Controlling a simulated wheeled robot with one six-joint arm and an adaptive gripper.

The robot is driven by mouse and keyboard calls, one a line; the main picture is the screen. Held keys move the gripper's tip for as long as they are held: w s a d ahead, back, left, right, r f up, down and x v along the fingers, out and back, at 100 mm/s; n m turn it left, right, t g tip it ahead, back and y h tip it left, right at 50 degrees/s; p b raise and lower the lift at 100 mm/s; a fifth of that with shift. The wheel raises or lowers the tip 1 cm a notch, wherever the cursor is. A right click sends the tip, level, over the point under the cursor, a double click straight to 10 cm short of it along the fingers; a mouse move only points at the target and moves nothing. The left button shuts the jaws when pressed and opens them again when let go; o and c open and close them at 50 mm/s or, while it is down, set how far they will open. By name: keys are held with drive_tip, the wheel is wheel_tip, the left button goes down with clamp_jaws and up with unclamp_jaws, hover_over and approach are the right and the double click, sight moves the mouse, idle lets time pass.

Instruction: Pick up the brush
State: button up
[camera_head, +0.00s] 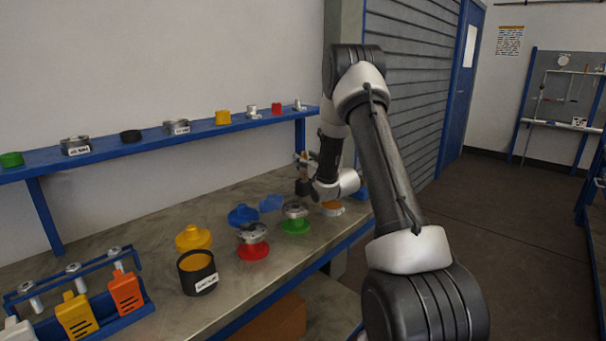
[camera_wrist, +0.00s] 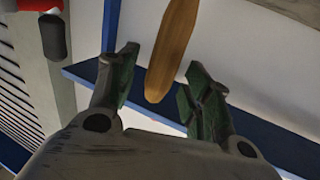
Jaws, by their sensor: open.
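The brush shows in the wrist view as a long tan wooden handle (camera_wrist: 172,45). It runs from the top edge down into the space between my two fingers. My gripper (camera_wrist: 160,75) is open, with a finger on each side of the handle, and a gap shows on both sides. I cannot tell how deep the handle lies between them. The brush's bristle end is not visible in the wrist view. In the head view my gripper (camera_head: 304,168) is small at the far end of the bench, and the brush cannot be clearly made out there.
A blue shelf (camera_head: 70,157) with several small parts runs along the wall above the bench (camera_head: 150,262). On the bench stand a green-based vessel (camera_head: 295,222), a red-based vessel (camera_head: 252,245), a yellow part (camera_head: 193,238), a black cup (camera_head: 197,272) and a blue rack (camera_head: 125,320).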

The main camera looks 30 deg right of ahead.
drive_tip(key=shift+w, duration=0.65)
clamp_jaws()
drive_tip(key=shift+r, duration=0.1)
